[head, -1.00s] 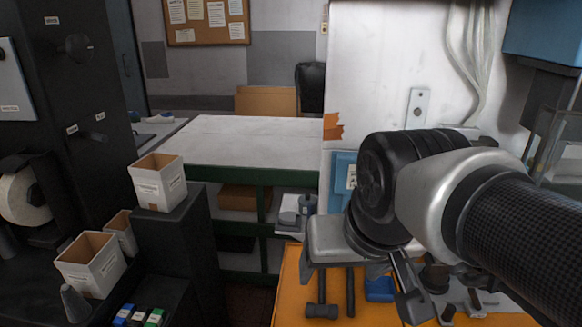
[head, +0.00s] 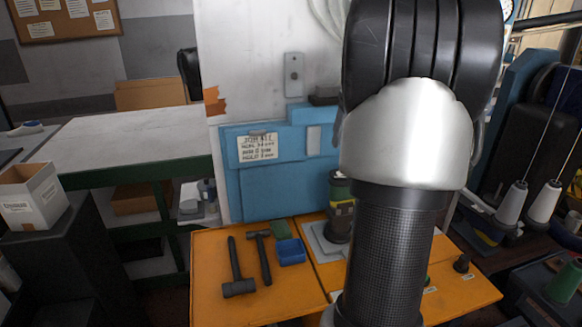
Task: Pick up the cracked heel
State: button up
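I cannot pick out a cracked heel in the head view. A small dark piece (head: 462,263) stands at the right of the orange bench top (head: 215,262), too small to identify. My arm rises through the right of the view and hides part of the bench and whatever lies behind it. My gripper's fingers are not visible.
Two dark hammers, a blue tray (head: 291,251) and a green block (head: 280,229) lie on the bench. A dark green spool-like item (head: 340,205) stands beside my arm. A blue job board (head: 275,185) is behind. Thread cones (head: 512,203) stand at right.

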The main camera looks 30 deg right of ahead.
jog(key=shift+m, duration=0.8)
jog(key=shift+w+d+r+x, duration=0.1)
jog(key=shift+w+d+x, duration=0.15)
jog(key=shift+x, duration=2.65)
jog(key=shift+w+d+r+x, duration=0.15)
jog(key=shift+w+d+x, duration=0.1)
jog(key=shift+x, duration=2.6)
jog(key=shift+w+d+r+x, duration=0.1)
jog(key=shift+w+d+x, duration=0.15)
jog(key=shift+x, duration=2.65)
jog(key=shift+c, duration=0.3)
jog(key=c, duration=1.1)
